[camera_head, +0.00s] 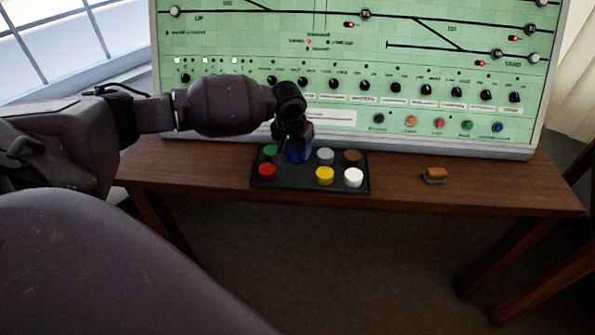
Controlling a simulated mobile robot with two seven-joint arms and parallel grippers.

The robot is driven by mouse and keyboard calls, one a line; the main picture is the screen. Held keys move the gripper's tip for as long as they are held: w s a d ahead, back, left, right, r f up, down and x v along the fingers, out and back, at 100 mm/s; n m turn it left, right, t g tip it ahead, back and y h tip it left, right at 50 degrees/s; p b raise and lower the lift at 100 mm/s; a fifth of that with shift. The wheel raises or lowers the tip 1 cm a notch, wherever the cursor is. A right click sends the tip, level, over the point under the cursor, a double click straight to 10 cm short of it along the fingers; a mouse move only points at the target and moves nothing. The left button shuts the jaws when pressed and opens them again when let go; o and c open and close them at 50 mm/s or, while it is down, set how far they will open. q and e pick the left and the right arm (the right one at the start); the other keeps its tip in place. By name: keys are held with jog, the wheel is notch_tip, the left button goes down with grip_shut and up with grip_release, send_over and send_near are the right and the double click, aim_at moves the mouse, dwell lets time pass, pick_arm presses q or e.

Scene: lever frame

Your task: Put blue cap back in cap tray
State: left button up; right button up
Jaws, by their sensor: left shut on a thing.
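The black cap tray (311,182) lies on the wooden table in front of the green panel. The blue cap (297,154) is at the tray's back row, between a green cap (271,152) and a light grey cap (325,156). My left gripper (295,146) points down over it and is shut on it. The gripper partly hides the blue cap, and I cannot tell whether the cap rests in the tray or is held just above it. My right gripper does not show.
The tray also holds red (267,172), yellow (325,176), white (353,177) and brown (351,157) caps. An orange-brown block (434,175) lies to the right on the table (480,190). The green lever panel (370,70) rises behind the tray.

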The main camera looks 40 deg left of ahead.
aim_at(296, 176)
pick_arm(q)
jog(key=shift+x, duration=0.95)
jog(key=shift+s+f, duration=0.2)
jog(key=shift+f, duration=0.4)
jog(key=b+x, duration=0.1)
jog(key=x, duration=0.1)
jog(key=s+x, duration=0.1)
jog(key=x, duration=0.1)
jog(key=shift+f+b, duration=0.35)
jog(key=shift+f, duration=0.1)
jog(key=shift+w+f, duration=0.1)
jog(key=shift+f, duration=0.25)
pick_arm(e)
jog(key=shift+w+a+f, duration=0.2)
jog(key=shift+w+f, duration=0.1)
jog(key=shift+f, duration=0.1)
pick_arm(q)
jog(key=o, duration=0.4)
jog(key=shift+o, duration=0.6)
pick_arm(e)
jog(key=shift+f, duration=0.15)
pick_arm(q)
jog(key=shift+r, duration=0.1)
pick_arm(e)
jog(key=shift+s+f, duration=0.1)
